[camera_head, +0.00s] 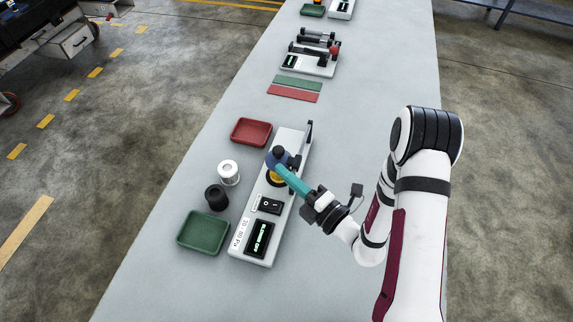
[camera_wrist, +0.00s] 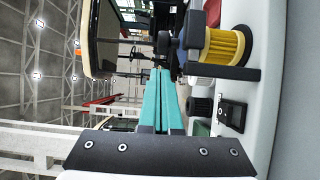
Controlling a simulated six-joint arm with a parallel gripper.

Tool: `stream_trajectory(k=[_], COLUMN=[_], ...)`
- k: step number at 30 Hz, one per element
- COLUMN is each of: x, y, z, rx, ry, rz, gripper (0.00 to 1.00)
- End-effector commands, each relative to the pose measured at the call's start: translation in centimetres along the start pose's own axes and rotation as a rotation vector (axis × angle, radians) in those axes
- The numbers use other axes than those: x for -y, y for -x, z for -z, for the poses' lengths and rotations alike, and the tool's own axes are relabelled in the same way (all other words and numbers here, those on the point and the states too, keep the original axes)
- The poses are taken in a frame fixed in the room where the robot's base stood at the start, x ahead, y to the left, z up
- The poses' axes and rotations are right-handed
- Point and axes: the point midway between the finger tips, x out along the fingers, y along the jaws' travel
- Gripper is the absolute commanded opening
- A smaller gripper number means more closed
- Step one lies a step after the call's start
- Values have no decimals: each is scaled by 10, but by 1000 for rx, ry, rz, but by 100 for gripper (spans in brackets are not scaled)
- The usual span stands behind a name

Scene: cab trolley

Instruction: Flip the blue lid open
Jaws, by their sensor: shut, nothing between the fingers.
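The blue lid (camera_head: 271,160) is a round disc with a dark knob, above a yellow ribbed cylinder on the white device (camera_head: 290,200). In the wrist view my gripper (camera_wrist: 163,72) points past the lid's side. I cannot tell whether the tips touch it.
A red tray (camera_head: 251,132), a clear white-capped jar (camera_head: 229,172), a black cylinder (camera_head: 216,197) and a green tray (camera_head: 203,232) stand left of the device. A thin upright post (camera_head: 309,131) rises at its far end.

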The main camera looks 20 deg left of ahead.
Motion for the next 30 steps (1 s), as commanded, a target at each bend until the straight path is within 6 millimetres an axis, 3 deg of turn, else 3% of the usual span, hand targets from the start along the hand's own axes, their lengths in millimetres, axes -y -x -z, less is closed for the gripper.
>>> stream_trajectory(k=[6, 18, 30], x=[0, 0, 0], y=[-15, -17, -60], z=[-14, -19, -93], rx=[-2, -1, -2], ry=[1, 1, 2], rz=[0, 0, 0], gripper=[0, 0, 0])
